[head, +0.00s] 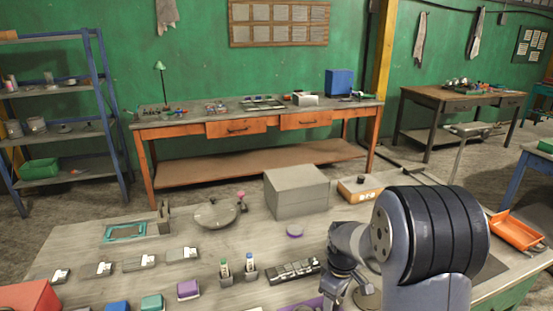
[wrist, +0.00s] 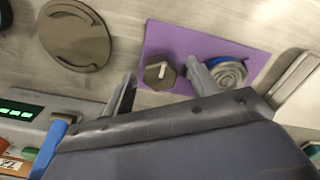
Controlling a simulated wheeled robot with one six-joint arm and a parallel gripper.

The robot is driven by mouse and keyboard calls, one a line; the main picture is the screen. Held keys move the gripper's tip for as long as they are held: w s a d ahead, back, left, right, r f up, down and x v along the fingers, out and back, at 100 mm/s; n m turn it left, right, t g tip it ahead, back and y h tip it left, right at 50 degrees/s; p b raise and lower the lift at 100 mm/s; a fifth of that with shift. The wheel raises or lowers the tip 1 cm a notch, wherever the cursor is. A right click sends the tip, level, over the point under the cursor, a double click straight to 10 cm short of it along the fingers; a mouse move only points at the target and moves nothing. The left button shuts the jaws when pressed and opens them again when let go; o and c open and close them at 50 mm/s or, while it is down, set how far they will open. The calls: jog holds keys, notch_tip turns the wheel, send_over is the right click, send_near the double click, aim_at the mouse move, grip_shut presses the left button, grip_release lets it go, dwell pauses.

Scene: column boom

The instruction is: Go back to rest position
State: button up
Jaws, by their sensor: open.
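My gripper (wrist: 160,72) is open, with its two grey fingers spread apart in the wrist view. A dark hexagonal piece with a pale top (wrist: 160,75) shows between the fingertips; I cannot tell how far below them it is. It rests on a purple mat (wrist: 215,35). A blue and grey coiled disc (wrist: 229,72) lies on the same mat, beside the right finger and partly hidden by my gripper. In the head view my arm reaches down over the front of the workbench (head: 80,235), and my gripper's fingertips are not clear there.
A round brown disc (wrist: 74,35) and a device with a green display (wrist: 25,110) lie left of the mat. A grey box (head: 297,192), an orange box (head: 360,190), a round pan (head: 215,213) and an orange tray (head: 518,232) stand on the bench. Several small items line its front.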

jog(key=m+p, duration=0.1)
jog(key=m, duration=0.4)
jog(key=shift+r, duration=0.1)
jog(key=m+p, duration=0.1)
jog(key=m, duration=0.4)
jog(key=shift+p, duration=0.3)
jog(key=m+p, duration=0.2)
jog(key=m, duration=0.4)
jog(key=m+p, duration=0.2)
jog(key=m, duration=0.2)
jog(key=shift+p, duration=0.3)
